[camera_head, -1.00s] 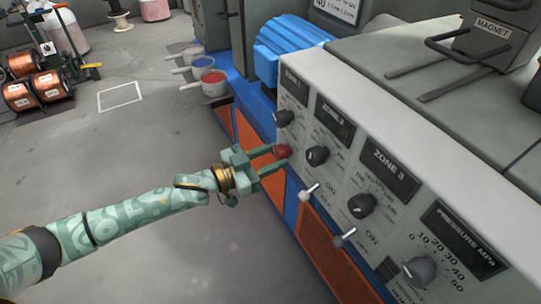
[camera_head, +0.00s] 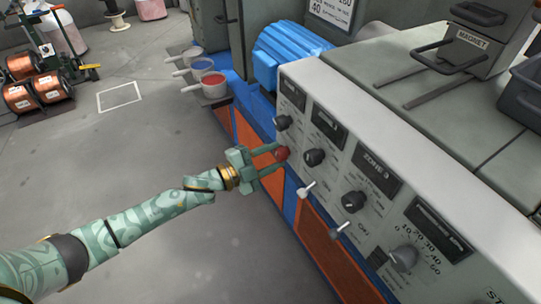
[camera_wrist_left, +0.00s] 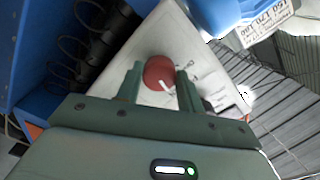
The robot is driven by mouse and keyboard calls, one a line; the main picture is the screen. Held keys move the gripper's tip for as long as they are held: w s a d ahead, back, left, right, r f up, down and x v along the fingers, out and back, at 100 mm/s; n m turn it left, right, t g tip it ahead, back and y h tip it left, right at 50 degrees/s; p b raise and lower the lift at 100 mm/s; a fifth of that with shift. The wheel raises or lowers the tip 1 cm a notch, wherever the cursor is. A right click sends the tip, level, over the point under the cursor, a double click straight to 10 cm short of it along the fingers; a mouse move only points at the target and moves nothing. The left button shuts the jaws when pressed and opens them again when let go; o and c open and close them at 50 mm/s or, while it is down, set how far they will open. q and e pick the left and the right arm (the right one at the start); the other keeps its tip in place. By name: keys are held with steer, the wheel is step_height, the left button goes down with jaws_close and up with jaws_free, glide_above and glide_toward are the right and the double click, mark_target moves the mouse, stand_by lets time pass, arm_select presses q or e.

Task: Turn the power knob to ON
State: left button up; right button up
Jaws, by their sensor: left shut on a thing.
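The power knob is the red round knob (camera_head: 282,154) on the lower far end of the grey control panel (camera_head: 384,226). My left gripper (camera_head: 275,159) reaches in from the left with its two fingers on either side of the knob. In the left wrist view the red knob (camera_wrist_left: 159,73) sits between the green fingers (camera_wrist_left: 158,84), with a white mark on its face pointing down and to the right. The gripper is shut on the knob. The lettering around the knob is too small to read. My right gripper is not in view.
Black zone knobs (camera_head: 314,157) and white toggle levers (camera_head: 306,189) stick out of the panel near the gripper. A blue motor (camera_head: 283,47) stands behind the panel. Cups (camera_head: 214,84) stand on a shelf at the far side.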

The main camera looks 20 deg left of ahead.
arm_select(q)
steer(key=shift+m, duration=0.9)
steer(key=m, duration=0.3)
steer(key=shift+m, duration=0.6)
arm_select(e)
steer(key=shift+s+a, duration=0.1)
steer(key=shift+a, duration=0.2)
arm_select(q)
steer(key=shift+m, duration=0.3)
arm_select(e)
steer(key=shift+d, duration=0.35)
